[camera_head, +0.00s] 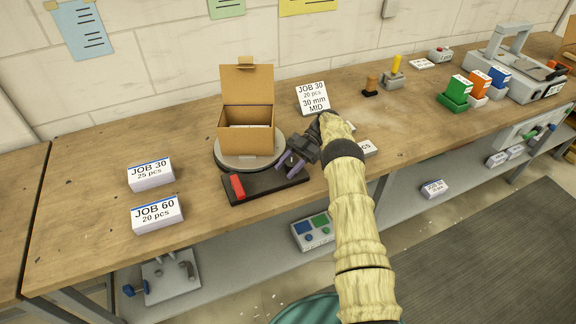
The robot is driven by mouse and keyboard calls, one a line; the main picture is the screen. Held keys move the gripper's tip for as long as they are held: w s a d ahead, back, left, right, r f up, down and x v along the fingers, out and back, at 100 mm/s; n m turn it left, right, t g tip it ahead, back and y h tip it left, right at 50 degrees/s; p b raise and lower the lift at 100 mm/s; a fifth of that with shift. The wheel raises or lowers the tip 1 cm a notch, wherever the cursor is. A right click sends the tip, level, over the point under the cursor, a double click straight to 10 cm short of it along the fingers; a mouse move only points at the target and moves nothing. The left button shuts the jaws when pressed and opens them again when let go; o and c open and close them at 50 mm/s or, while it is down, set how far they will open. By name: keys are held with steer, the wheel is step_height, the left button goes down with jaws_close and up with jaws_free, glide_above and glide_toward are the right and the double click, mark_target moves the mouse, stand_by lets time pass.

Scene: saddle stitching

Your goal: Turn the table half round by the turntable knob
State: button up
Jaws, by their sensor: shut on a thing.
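The turntable (222,158) is a round grey disc on the bench, with an open cardboard box (260,139) standing on it. The box's lid is up and pale stacked contents show inside. My gripper (285,163) reaches in from the right, its purple fingers low at the disc's front-right edge. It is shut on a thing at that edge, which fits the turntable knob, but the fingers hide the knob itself. A dark base plate (265,184) with a red block (237,187) at its left end lies just in front of the disc.
Two labelled stacks, JOB 30 (151,174) and JOB 60 (157,212), lie to the left. A JOB 30 card (312,98) stands behind my wrist. A wooden-handled tool (371,86) and coloured blocks (480,82) sit farther right. The bench left of the turntable is mostly clear.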

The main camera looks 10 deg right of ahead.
mark_target(288, 164)
stand_by(0.3)
steer(key=o, duration=1)
steer(key=shift+a, duration=0.1)
steer(key=shift+c, duration=0.2)
steer(key=shift+r, duration=0.15)
step_height(288, 164, up, 10)
steer(key=shift+f, duration=0.15)
